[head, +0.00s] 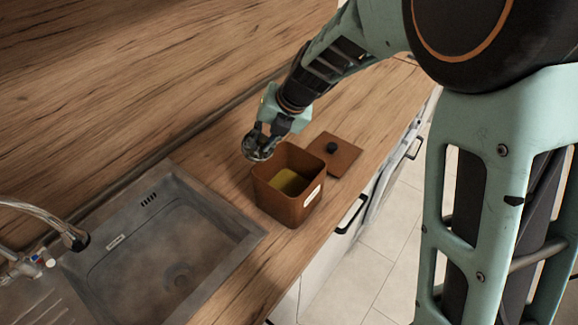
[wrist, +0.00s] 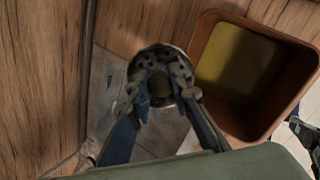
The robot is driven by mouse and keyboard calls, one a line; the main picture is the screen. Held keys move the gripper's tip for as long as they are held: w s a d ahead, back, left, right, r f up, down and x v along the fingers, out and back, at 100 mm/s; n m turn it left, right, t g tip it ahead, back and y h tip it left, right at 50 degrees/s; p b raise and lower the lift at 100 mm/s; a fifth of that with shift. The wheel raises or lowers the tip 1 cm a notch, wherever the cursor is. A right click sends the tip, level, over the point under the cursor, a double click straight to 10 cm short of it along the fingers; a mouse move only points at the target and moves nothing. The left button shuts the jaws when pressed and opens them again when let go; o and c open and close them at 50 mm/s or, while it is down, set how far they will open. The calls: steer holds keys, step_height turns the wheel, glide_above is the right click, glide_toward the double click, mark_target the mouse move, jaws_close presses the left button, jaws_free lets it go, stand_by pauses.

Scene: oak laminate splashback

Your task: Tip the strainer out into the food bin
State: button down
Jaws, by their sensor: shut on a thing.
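The strainer (head: 256,153) is a small round grey metal piece with holes, held in my gripper (head: 261,138). In the wrist view the strainer (wrist: 159,57) sits between the fingertips (wrist: 164,92), with something dark brown at its middle that I cannot make out. The food bin (head: 288,209) is a brown open square box with a white label, standing on the counter. Something yellow-green shows inside the bin in both views. The strainer is raised beside the bin's back left rim, and in the wrist view it is left of the bin (wrist: 204,35). Its exact tilt is unclear.
The bin's brown lid (head: 341,158) with a black knob lies flat to the right of the bin. A grey sink (head: 150,245) with a tap (head: 50,219) lies to the left. The wooden splashback (head: 130,80) rises behind. Counter to the far right is clear.

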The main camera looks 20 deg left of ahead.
steer(key=shift+a+r, duration=0.3)
steer(key=shift+a, duration=0.15)
steer(key=shift+a+f+h, duration=0.15)
steer(key=shift+h, duration=0.35)
steer(key=shift+a, duration=0.1)
